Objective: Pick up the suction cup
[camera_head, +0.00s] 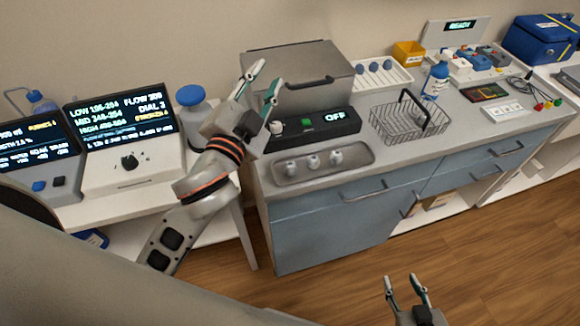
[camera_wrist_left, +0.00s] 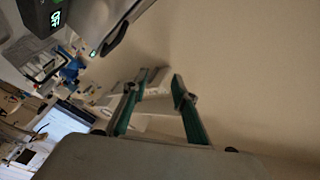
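No item is plainly marked as the suction cup. Three small pale knob-like pieces (camera_head: 313,162) stand on a grey tray (camera_head: 279,180) at the counter's front left. Several blue round-topped pieces (camera_head: 373,67) sit in a white rack (camera_head: 402,79) further back; I cannot tell which kind is the suction cup. My left gripper (camera_head: 267,79) is open and empty, above and left of the tray, in front of the grey lidded box. Its spread fingers also show in the left wrist view (camera_wrist_left: 160,78). My right gripper (camera_head: 402,279) is open and empty, low over the floor.
The grey lidded box (camera_head: 300,62) and a black panel reading OFF (camera_head: 325,126) stand behind the tray. A wire basket (camera_head: 408,125) and a blue-labelled bottle (camera_head: 435,80) are to the right. Display consoles (camera_head: 120,120) and a blue-capped container (camera_head: 190,100) stand left.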

